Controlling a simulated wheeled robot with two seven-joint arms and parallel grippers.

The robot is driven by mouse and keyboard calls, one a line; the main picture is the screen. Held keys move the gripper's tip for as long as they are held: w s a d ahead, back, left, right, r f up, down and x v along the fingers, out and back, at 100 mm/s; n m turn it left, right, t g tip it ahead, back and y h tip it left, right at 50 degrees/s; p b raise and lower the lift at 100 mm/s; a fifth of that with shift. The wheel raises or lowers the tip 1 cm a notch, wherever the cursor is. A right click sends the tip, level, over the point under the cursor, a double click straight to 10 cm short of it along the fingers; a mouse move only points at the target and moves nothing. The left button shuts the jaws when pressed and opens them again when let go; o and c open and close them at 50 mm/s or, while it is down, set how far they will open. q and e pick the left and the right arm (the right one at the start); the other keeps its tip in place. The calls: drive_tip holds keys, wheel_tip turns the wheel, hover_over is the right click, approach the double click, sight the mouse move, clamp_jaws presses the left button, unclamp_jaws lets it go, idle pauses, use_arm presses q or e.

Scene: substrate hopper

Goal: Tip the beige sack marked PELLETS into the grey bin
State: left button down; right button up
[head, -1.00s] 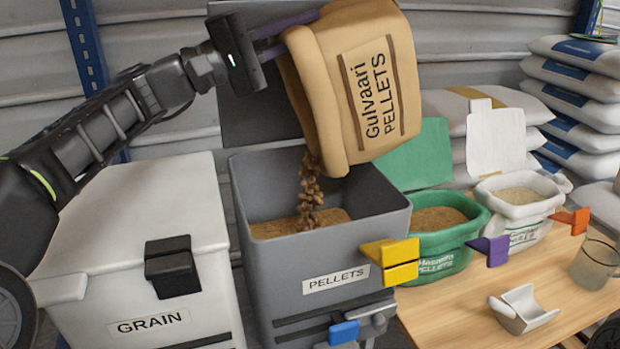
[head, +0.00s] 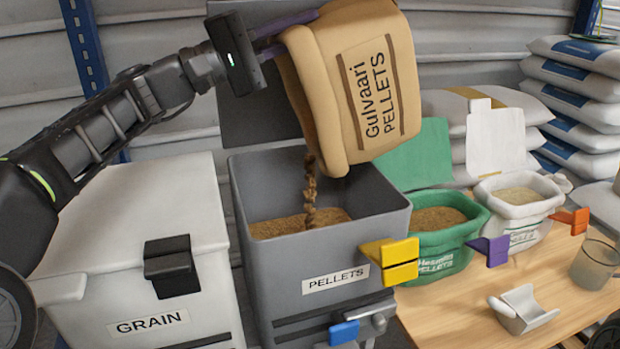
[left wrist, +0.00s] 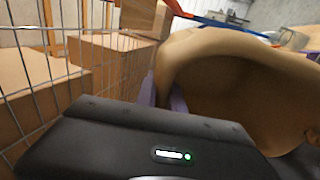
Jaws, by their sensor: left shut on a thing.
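The beige sack (head: 352,85) marked PELLETS is tilted, mouth down, above the grey bin (head: 328,253) labelled PELLETS. Brown pellets (head: 309,190) fall in a thin stream from its lower corner into the bin. The bin is open and holds brown pellets (head: 300,223) below its rim. My left gripper (head: 288,33), with purple fingers, is shut on the sack at its upper left. In the left wrist view the sack (left wrist: 235,85) fills the right side, beside the purple fingers (left wrist: 163,98). My right gripper is not in view.
A closed white GRAIN bin (head: 130,225) stands left of the grey bin. A green sack (head: 440,250) and a white sack (head: 520,205), both open, stand right on a wooden table (head: 450,310) with a scoop (head: 522,309) and a clear jug (head: 594,264). A wire cage (left wrist: 60,60) shows in the wrist view.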

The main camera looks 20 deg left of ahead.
use_arm(q)
drive_tip(key=shift+s+a+f+t+h+b, duration=0.15)
drive_tip(key=shift+s+a+t+h+b, duration=0.2)
drive_tip(key=shift+b, duration=0.7)
drive_tip(key=shift+s+a+f+t+h+b, duration=0.15)
drive_tip(key=shift+s+a+b, duration=0.3)
drive_tip(key=shift+b, duration=0.6)
drive_tip(key=shift+a+b, duration=0.3)
drive_tip(key=shift+a, duration=0.05)
drive_tip(key=shift+r, duration=0.15)
